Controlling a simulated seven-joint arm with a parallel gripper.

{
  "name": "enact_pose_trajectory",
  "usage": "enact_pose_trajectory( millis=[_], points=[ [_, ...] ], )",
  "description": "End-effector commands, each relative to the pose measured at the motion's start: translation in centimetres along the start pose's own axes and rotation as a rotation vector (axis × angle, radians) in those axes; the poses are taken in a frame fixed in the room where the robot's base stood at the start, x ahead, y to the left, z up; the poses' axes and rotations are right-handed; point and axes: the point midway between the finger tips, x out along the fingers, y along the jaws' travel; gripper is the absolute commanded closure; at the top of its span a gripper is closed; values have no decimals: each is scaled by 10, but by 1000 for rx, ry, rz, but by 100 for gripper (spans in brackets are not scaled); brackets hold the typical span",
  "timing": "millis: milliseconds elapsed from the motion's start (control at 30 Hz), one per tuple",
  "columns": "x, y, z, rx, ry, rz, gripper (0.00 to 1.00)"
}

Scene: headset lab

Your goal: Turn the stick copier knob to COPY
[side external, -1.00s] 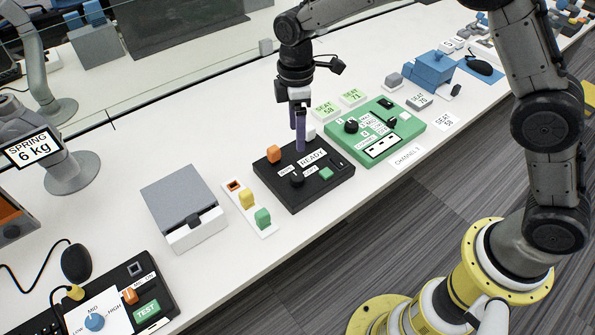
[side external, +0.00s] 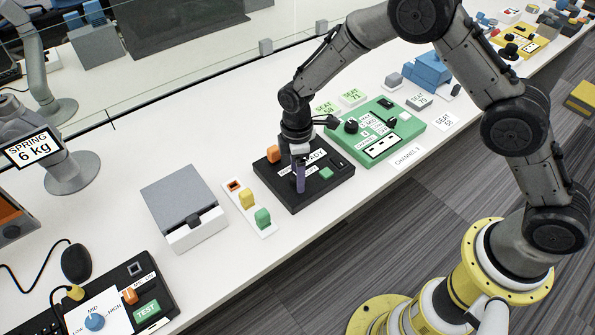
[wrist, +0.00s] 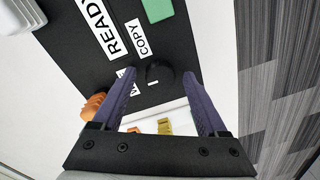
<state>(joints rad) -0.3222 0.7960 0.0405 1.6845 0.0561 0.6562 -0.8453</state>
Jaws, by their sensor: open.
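The stick copier (side external: 322,168) is a black box with a READY label, and it also fills the upper part of the wrist view (wrist: 90,25). Its round black knob (wrist: 158,70) shows in the wrist view, between my fingertips. A short white line is visible by the knob, near the white COPY label (wrist: 130,38); another label is partly hidden by a finger. My gripper (side external: 299,188) is pointed down over the front of the copier. In the wrist view its purple fingers (wrist: 160,77) are open, one on each side of the knob; I cannot tell whether they touch it. In the side view the gripper hides the knob.
The copier carries an orange block (side external: 273,153) and a green button (side external: 326,173). A green panel (side external: 400,137) stands close on its right. A white strip with coloured plugs (side external: 238,205) and a grey box (side external: 180,195) lie to the left.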

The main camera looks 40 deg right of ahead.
Motion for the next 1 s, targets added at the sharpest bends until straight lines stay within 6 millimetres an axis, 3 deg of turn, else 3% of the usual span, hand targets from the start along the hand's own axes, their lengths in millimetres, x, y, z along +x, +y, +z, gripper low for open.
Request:
enact_pose_trajectory(
  millis=[267,667,1000],
  points=[
    [1,0,0,0,0,0,26],
    [1,0,0,0,0,-1,98],
    [1,0,0,29,1,-1,100]
  ],
)
